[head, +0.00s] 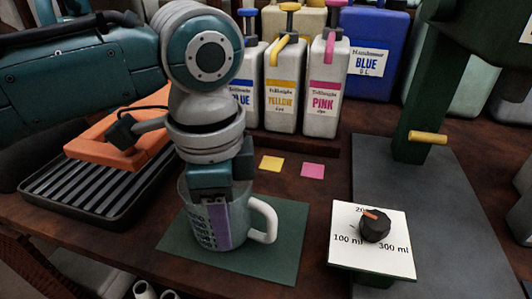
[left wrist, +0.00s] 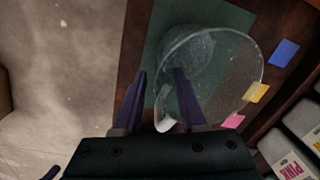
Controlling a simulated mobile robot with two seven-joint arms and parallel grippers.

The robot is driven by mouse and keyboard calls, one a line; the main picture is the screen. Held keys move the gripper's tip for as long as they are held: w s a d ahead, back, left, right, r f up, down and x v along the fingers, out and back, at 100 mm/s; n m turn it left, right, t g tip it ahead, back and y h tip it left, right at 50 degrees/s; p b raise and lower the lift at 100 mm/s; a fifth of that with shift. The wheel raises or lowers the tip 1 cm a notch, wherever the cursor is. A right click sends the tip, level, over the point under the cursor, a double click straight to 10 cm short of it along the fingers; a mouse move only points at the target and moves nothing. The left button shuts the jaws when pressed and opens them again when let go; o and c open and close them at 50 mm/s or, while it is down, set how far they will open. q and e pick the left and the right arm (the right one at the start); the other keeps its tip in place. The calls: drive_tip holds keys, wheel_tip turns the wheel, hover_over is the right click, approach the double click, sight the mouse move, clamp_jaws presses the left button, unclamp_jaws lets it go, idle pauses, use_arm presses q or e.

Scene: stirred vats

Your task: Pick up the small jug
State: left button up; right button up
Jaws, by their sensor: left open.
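The small jug (head: 197,228), clear with dark measuring marks and a white handle (head: 266,218), stands upright on a dark green mat (head: 285,250). My left gripper (head: 218,222) is open and points down at the jug, its purple finger overlapping the body left of the handle. In the left wrist view the jug (left wrist: 232,55) shows its round rim from above. One finger of the gripper (left wrist: 160,80) overlaps the rim and the other lies outside it to the left. The white handle shows low between them. Whether a finger touches the jug is unclear. My right gripper is out of view.
A yellow card (head: 271,163) and a pink card (head: 312,170) lie behind the mat. Labelled bottles (head: 322,95) stand at the back. A black-knobbed dial plate (head: 345,255) is at right, an orange block (head: 100,150) on a ribbed tray (head: 75,205) at left.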

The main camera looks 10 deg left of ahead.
use_arm(q)
drive_tip(key=shift+f, duration=0.35)
clamp_jaws()
drive_tip(key=shift+r, duration=0.1)
idle(1.1)
